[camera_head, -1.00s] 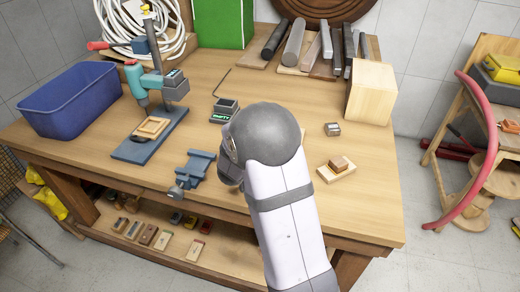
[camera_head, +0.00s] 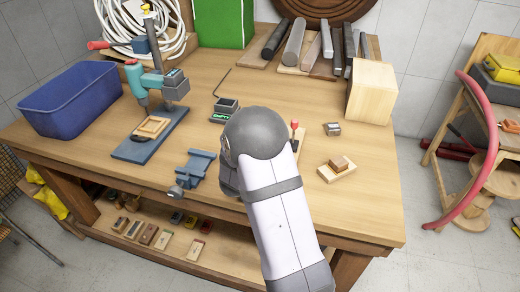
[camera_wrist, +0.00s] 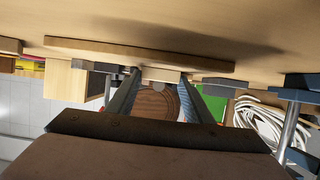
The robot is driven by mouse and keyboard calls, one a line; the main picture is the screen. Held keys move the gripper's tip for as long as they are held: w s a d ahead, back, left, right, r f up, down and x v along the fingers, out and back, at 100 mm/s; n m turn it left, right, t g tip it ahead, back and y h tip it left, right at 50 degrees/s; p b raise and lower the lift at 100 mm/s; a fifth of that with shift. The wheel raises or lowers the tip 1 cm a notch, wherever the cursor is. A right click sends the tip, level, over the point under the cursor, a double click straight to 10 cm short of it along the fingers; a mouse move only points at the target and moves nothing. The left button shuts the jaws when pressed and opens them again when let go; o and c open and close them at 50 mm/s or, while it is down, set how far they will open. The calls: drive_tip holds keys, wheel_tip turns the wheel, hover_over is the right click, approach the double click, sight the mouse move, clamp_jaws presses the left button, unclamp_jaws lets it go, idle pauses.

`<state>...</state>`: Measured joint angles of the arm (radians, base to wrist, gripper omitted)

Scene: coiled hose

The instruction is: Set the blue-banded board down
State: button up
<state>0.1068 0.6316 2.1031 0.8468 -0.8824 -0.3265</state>
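A flat wooden board (camera_wrist: 100,51) spans the upper part of the wrist view, close to the tabletop, with a shadow beside it. I see no blue band on the side that shows. My gripper (camera_wrist: 158,74) has a finger on each side of a pale wooden piece at the board's middle and looks shut on it. I cannot tell whether the board touches the table.
On the workbench (camera_head: 240,78) stand a blue vise (camera_head: 196,166), a small unit with a green display (camera_head: 225,109), a red-knobbed item (camera_head: 294,130) and a stacked wooden block (camera_head: 339,166). A drill stand (camera_head: 160,110) and blue bin (camera_head: 75,100) are left, a large wooden block (camera_head: 371,92) right.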

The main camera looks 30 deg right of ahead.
drive_tip(key=o, duration=0.4)
drive_tip(key=shift+c, duration=0.2)
drive_tip(key=shift+r, duration=0.1)
drive_tip(key=shift+a+r, duration=0.1)
drive_tip(key=v, duration=1.2)
drive_tip(key=shift+b, duration=0.3)
